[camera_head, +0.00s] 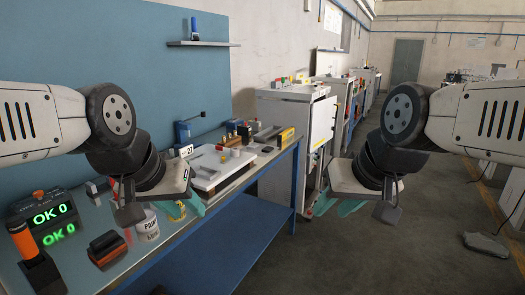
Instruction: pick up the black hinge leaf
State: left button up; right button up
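I cannot pick out the black hinge leaf with certainty; small parts on the bench are too small to tell apart. My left gripper (182,208) hangs over the blue-edged workbench (236,182), its teal fingers apart with nothing seen between them. It is in front of the white tray (205,178) and partly hides the bench there. My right gripper (335,206) is over the open floor, right of the bench, with its teal fingers apart and empty.
An "OK 0" display (48,215), an orange-topped device (24,245), a dark-and-orange block (107,248) and a white labelled cup (148,226) stand at the bench's near left. A blue device (183,132) stands behind. A white cabinet (285,125) stands beyond; the floor (400,240) is open at right.

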aim_at(267, 149)
jog(key=i+l, duration=0.2)
jog(key=i, duration=0.3)
jog(key=i+l, duration=0.2)
jog(key=i, duration=0.3)
jog(key=i+l, duration=0.2)
jog(key=i, duration=0.3)
jog(key=i+l+u, duration=0.1)
jog(key=i, duration=0.4)
jog(key=i+l, duration=0.3)
jog(key=i, duration=0.2)
